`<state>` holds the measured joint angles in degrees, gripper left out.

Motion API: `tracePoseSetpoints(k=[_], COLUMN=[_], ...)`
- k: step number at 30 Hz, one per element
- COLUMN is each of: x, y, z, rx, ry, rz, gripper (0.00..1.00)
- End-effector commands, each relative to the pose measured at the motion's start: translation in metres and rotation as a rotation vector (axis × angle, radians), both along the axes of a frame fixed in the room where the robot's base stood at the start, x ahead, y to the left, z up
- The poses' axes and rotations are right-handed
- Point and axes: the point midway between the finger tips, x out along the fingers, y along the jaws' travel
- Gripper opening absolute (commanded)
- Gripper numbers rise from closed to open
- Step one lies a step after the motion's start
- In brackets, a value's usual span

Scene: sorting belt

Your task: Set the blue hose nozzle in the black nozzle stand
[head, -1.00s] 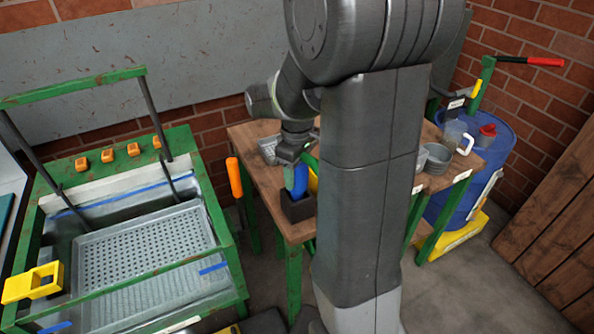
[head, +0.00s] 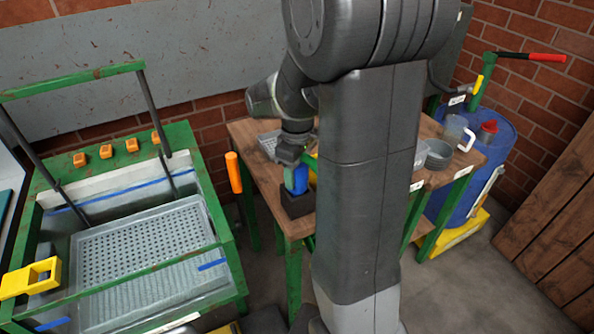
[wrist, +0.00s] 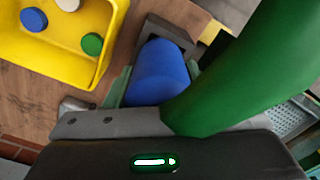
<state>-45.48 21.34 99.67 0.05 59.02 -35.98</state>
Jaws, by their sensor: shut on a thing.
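The blue hose nozzle (head: 298,180) is upright at the black nozzle stand (head: 296,204) on the wooden table. My gripper (head: 294,163) is above the stand, shut on the nozzle's upper part. In the wrist view the blue nozzle (wrist: 158,72) lies between the pale green fingers, and the dark square rim of the stand (wrist: 158,24) shows around its far end. The lower end appears to be inside the stand's opening; how deep it sits is hidden.
A yellow tray (wrist: 88,72) with blue, white and green round pieces lies beside the stand. A large green shape (wrist: 240,70) blocks much of the wrist view's right side. A grey perforated tray (head: 145,262) is in the green-framed station at left.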

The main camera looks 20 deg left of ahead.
Motion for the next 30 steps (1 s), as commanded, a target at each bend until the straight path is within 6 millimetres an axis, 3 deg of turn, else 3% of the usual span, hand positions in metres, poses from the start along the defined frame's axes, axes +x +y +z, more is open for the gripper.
tracePoseSetpoints(k=[24,25,28,30], x=[0.0000,0.0000,0.0000,0.0000], y=[0.0000,0.0000,0.0000,0.0000], z=[-0.0099,-0.0098,-0.0098,-0.0098], rx=[0.000,0.000,0.000,0.000], ry=[0.000,0.000,0.000,0.000], rz=[0.000,0.000,0.000,0.000], gripper=[0.34,0.56,0.75,0.75])
